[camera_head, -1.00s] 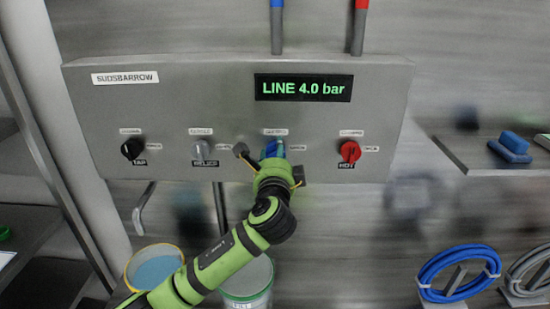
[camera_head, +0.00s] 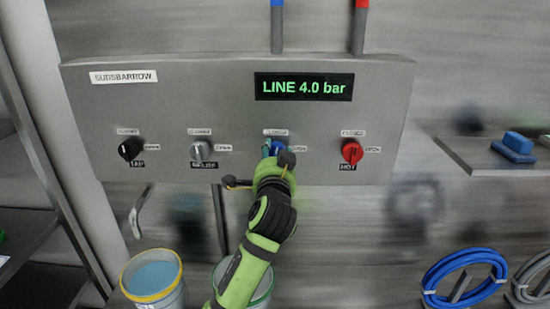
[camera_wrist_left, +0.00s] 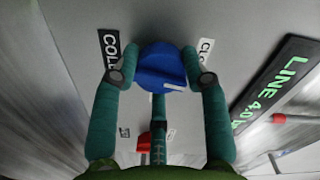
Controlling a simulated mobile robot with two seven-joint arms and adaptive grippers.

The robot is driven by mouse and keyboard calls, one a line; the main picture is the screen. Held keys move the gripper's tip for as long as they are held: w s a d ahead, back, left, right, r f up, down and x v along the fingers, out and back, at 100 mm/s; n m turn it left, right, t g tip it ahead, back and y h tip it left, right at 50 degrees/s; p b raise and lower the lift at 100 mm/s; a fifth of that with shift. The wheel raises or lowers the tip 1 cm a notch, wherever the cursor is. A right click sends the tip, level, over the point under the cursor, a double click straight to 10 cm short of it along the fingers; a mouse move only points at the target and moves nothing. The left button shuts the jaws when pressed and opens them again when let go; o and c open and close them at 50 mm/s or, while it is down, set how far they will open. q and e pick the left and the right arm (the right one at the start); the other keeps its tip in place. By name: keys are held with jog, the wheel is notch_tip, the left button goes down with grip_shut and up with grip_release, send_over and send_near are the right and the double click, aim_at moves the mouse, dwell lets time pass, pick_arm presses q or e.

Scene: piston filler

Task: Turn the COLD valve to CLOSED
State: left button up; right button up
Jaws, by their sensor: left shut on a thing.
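The COLD valve is a blue knob (camera_wrist_left: 162,68) on the grey panel (camera_head: 230,90). In the head view the knob (camera_head: 280,146) shows only partly, behind my left gripper (camera_head: 272,150). A pale pointer mark on the knob points to the lower right there, toward neither label squarely. The COLD label (camera_wrist_left: 110,50) is left of the knob and a partly hidden CLOSED label (camera_wrist_left: 205,55) is right. My right gripper is not in view.
The red HOT knob (camera_head: 352,151) is right of the held knob. The grey RELIEF knob (camera_head: 199,151) and black TAP knob (camera_head: 130,149) are left. The display (camera_head: 304,87) reads LINE 4.0 bar. Buckets, including a yellow-rimmed one (camera_head: 152,294), stand below.

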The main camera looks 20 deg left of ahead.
pick_arm(q)
jog(key=shift+d+r+n, duration=0.1)
jog(key=shift+r+n, duration=0.05)
jog(key=shift+n, duration=0.95)
jog(key=shift+r, duration=0.1)
jog(key=o, duration=1.2)
jog(key=shift+c, duration=0.2)
jog(key=shift+s, duration=0.1)
jog(key=v, duration=1.2)
